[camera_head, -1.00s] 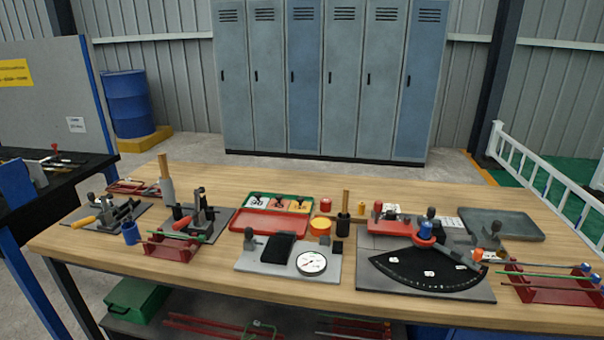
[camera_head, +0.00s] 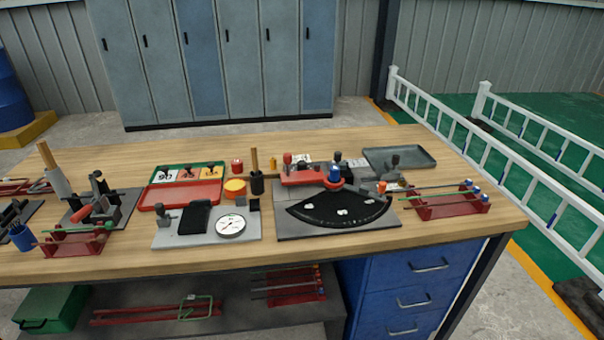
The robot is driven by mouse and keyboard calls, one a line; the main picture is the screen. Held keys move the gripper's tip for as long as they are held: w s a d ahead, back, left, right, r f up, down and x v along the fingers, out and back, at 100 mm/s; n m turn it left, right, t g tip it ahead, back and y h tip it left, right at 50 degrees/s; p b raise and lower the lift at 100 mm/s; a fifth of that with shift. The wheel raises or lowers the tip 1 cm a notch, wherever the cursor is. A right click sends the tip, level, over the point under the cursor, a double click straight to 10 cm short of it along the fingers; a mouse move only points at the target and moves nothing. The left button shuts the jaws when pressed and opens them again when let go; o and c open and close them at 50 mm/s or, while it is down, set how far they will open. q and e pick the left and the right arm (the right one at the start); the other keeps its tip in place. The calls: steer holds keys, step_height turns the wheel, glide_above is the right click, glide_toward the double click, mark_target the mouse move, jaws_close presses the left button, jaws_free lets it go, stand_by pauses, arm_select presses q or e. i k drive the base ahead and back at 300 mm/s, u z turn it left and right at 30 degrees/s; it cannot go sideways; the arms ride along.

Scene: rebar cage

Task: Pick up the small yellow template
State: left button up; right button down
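A green-rimmed tray (camera_head: 187,166) stands left of centre on the wooden workbench. It has white, orange and yellow sections side by side, each with a small dark piece on it. The yellow section (camera_head: 209,174) is the right-hand one and is the likeliest place of the small yellow template; the template's own outline is too small to tell. A small yellow cylinder (camera_head: 273,163) and a yellow-orange round tin (camera_head: 235,187) stand to its right. Neither of my grippers shows in the head view.
A red tray (camera_head: 181,195) lies in front of the sections. A grey plate with a dial gauge (camera_head: 231,226) and a black fan-shaped plate (camera_head: 340,209) lie nearer the front edge. Red racks (camera_head: 448,204) stand at both sides. A white fence (camera_head: 500,150) runs on the right.

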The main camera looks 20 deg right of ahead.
mark_target(211, 171)
steer(key=z, duration=0.2)
steer(key=k, duration=0.4)
steer(key=u, duration=1.45)
steer(key=i, duration=1)
steer(key=z, duration=0.5)
steer(key=i, duration=1.05)
steer(key=z, duration=1.1)
